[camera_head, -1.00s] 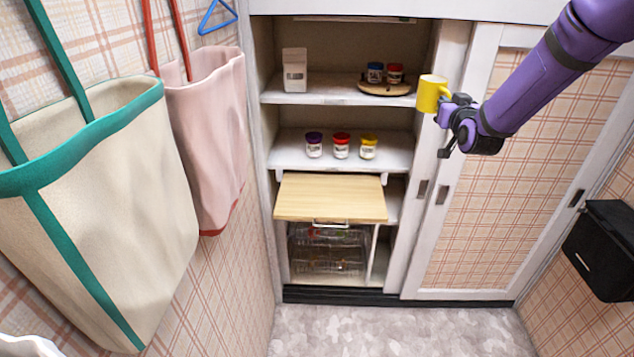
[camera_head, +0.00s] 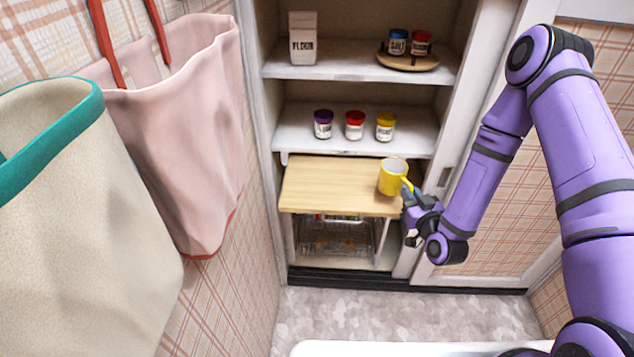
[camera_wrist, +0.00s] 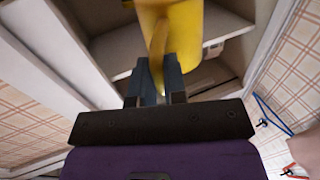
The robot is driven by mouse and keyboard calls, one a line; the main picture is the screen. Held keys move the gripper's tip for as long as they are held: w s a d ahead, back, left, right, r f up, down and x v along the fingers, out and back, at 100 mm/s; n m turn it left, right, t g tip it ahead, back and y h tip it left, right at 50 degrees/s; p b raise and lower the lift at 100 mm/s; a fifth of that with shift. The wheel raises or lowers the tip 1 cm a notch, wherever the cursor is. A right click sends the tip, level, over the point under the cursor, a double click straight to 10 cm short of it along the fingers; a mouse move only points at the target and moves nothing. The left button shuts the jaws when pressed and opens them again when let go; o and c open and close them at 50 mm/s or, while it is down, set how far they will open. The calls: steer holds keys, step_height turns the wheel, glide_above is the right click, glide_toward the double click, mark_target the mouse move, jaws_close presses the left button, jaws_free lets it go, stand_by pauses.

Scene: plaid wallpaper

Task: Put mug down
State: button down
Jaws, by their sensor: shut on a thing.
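The yellow mug (camera_head: 392,177) is upright at the right part of the wooden pull-out board (camera_head: 325,187) in the cabinet. From the head view I cannot tell whether its base touches the board or is a little above it. My gripper (camera_head: 408,195) is shut on the mug's handle, from the right front side. In the wrist view the mug (camera_wrist: 185,30) is at the top, with its handle between the fingers of my gripper (camera_wrist: 158,75).
Above the board, a shelf (camera_head: 300,140) holds three small jars. The top shelf (camera_head: 330,70) holds a flour carton (camera_head: 303,45) and a round wooden tray (camera_head: 408,63) with two jars. Bags (camera_head: 185,140) hang at the left. The board's left and middle are clear.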

steer(key=s+a+f+n+g+y, duration=0.2)
steer(key=s+a+f+n+y, duration=0.15)
steer(key=s+a, duration=0.5)
steer(key=shift+m+y, duration=0.25)
steer(key=shift+y, duration=0.2)
steer(key=x, duration=1.3)
steer(key=shift+w+a+f, duration=0.15)
steer(key=shift+w+a, duration=0.05)
steer(key=shift+w, duration=0.15)
steer(key=shift+w+a+f, duration=0.2)
steer(key=shift+w+a, duration=0.2)
steer(key=shift+w, duration=0.2)
steer(key=shift+w+a+f, duration=0.25)
steer(key=shift+w+a, duration=0.15)
steer(key=shift+w, duration=0.2)
steer(key=shift+f, duration=0.35)
steer(key=c, duration=1.2)
jaws_free()
steer(key=shift+o, duration=0.2)
steer(key=shift+s+d, duration=0.1)
